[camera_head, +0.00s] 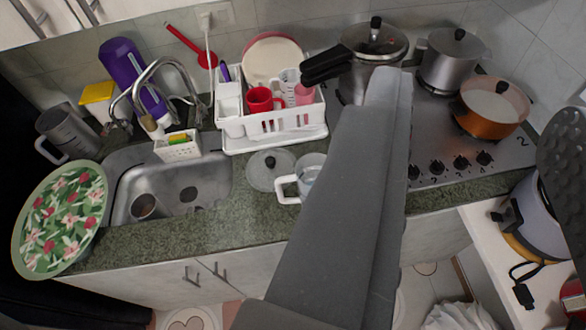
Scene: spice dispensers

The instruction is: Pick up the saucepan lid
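A round clear lid (265,171) with a small dark knob lies flat on the green-grey counter, between the sink and a clear mug with a white handle (309,174). An orange-brown pan (491,112) with a glass lid and dark knob stands on the right of the stove. A steel pot (449,66) with a dark knob on top stands behind it. A long grey part of mine crosses the middle of the view and ends at the stove, right of the loose lid and apart from it. I cannot make out separate fingers or anything held.
A white dish rack (270,123) with cups and plates stands behind the loose lid. A pressure cooker (376,41) with a black handle is at the back. The sink (185,181), with a cup in it, is at left. A flowered tray (60,218) leans at the left edge.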

